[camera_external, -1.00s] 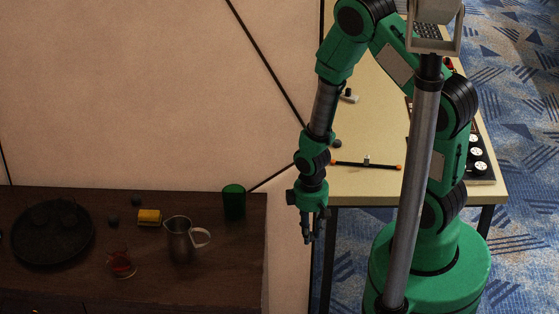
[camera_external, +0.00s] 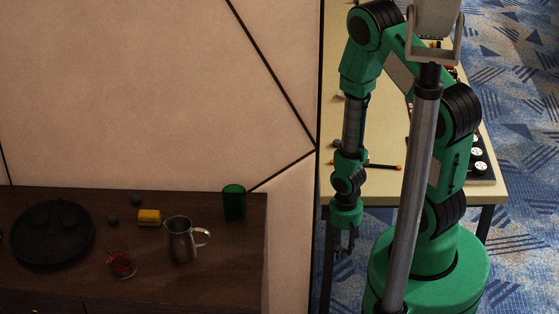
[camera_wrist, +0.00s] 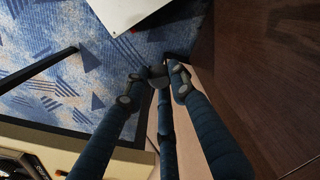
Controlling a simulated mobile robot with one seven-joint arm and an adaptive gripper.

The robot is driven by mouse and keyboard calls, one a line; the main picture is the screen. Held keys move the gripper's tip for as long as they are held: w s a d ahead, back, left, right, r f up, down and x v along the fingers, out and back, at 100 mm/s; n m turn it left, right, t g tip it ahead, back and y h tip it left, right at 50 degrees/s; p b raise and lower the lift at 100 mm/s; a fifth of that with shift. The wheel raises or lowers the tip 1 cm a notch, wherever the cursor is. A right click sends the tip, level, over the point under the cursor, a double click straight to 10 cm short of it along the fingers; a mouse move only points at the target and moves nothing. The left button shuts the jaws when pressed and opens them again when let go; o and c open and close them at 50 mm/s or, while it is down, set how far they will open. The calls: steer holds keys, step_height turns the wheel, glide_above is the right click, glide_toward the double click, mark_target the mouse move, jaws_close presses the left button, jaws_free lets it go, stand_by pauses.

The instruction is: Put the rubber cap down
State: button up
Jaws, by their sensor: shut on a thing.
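My gripper (camera_external: 343,250) hangs fingers down in the external view, in front of the near edge of the pale table and right of the dark cabinet. In the wrist view its blue fingers (camera_wrist: 157,82) close on a small dark grey piece, which appears to be the rubber cap (camera_wrist: 158,77). The fingertips hide part of it. Carpet lies below the held piece, and it touches no surface that I can see. In the external view the cap is too small and dark to make out.
The dark cabinet (camera_external: 235,263) holds a black tray (camera_external: 52,257), metal jug (camera_external: 180,243), green cup (camera_external: 234,203), yellow block (camera_external: 149,217), red-and-glass item (camera_external: 121,264) and small dark pieces (camera_external: 113,219). The pale table (camera_external: 385,187) carries an orange-ended rod (camera_external: 380,166).

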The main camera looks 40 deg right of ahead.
steer(key=d+m, duration=0.7)
steer(key=d, duration=0.2)
steer(key=w+d+r+m, duration=0.5)
steer(key=w+d+m, duration=0.1)
steer(key=w+d, duration=0.2)
steer(key=shift+w+d, duration=0.15)
steer(key=shift+d, duration=0.7)
steer(key=shift+r, duration=0.1)
steer(key=w+d, duration=0.2)
steer(key=w, duration=0.2)
steer(key=w+d+f+b, duration=0.1)
steer(key=w+d, duration=0.2)
steer(key=w, duration=0.2)
steer(key=w+d, duration=0.2)
steer(key=w, duration=0.3)
steer(key=shift+w+d+f, duration=0.1)
steer(key=shift+d+f, duration=0.15)
steer(key=shift+f, duration=0.1)
steer(key=shift+f+b, duration=0.6)
steer(key=shift+f, duration=1.1)
